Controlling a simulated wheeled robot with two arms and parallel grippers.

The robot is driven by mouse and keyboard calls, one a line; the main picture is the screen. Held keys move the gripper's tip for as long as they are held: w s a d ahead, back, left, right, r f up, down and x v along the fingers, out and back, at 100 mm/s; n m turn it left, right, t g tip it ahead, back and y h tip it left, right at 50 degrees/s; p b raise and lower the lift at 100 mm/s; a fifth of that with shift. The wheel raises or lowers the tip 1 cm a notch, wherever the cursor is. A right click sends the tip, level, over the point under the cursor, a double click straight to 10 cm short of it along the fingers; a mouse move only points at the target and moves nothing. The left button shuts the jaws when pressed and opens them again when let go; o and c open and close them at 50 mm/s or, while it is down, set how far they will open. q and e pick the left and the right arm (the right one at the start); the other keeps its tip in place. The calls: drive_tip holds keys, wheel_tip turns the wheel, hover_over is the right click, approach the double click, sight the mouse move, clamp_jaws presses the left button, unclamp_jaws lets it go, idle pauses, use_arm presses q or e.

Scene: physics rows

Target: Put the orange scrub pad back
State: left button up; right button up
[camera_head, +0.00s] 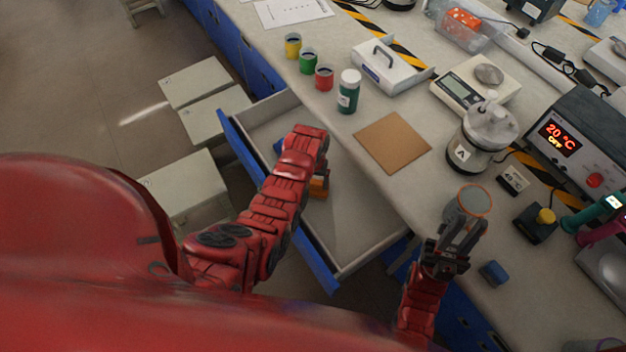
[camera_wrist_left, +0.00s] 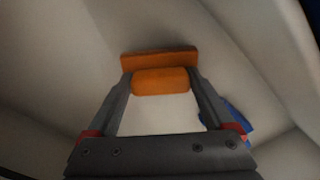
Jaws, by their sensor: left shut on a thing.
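The orange scrub pad (camera_wrist_left: 159,61) is in the left wrist view, a block with a rounded orange part in front of it. My left gripper (camera_wrist_left: 160,88) is shut on that rounded part, one finger at each end. In the head view the pad (camera_head: 320,186) shows partly past my left arm, inside the open drawer (camera_head: 365,213); my arm hides most of the gripper. Whether the pad touches the drawer floor is unclear. My right gripper (camera_head: 461,232) is above the bench at the right, fingers apart, beside a round grey disc with an orange rim (camera_head: 470,202).
A blue thing (camera_wrist_left: 237,117) lies in the drawer, right of my left gripper in the wrist view. The drawer's blue front (camera_head: 270,195) stands out from the bench. A brown board (camera_head: 392,142), green-labelled bottle (camera_head: 348,92) and lidded jar (camera_head: 482,135) stand on the bench.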

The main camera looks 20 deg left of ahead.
use_arm(q)
drive_tip(key=shift+f, duration=0.2)
drive_tip(key=o, duration=0.9)
